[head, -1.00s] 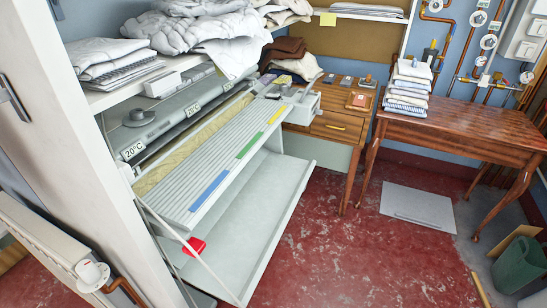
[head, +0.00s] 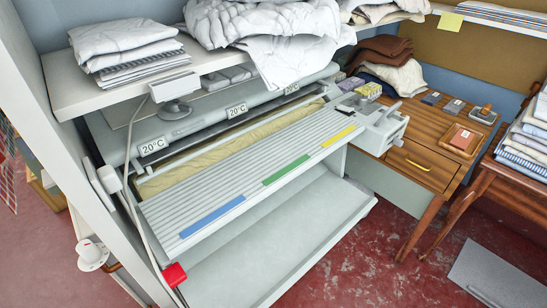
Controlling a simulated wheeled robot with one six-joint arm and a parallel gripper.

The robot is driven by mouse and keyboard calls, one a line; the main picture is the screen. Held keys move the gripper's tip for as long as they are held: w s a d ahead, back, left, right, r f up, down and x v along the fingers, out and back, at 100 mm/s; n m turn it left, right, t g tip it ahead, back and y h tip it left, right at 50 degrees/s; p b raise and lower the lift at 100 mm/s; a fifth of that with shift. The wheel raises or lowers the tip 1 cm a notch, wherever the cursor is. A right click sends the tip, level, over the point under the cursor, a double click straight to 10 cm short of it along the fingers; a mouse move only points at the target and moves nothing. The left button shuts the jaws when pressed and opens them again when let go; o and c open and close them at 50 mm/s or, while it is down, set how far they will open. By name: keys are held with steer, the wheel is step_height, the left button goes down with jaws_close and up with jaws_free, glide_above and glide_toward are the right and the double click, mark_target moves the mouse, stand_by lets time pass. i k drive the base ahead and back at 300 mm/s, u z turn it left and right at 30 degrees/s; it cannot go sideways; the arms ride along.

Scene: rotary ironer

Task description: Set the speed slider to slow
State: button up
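The rotary ironer stands under the shelf, with a ribbed pale feed board (head: 290,158) along its front. The board carries a blue strip (head: 212,216), a green strip (head: 286,169) and a yellow strip (head: 339,137). A grey end box (head: 384,128) with small parts is at the ironer's right end. I cannot make out which part is the speed slider, nor its setting. My gripper is not in view.
A red part (head: 174,274) is at the ironer's front left corner. A shelf (head: 108,97) with folded linen overhangs the back.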

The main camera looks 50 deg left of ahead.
mark_target(395, 141)
steer(key=i, duration=1.3)
steer(key=u, duration=2.55)
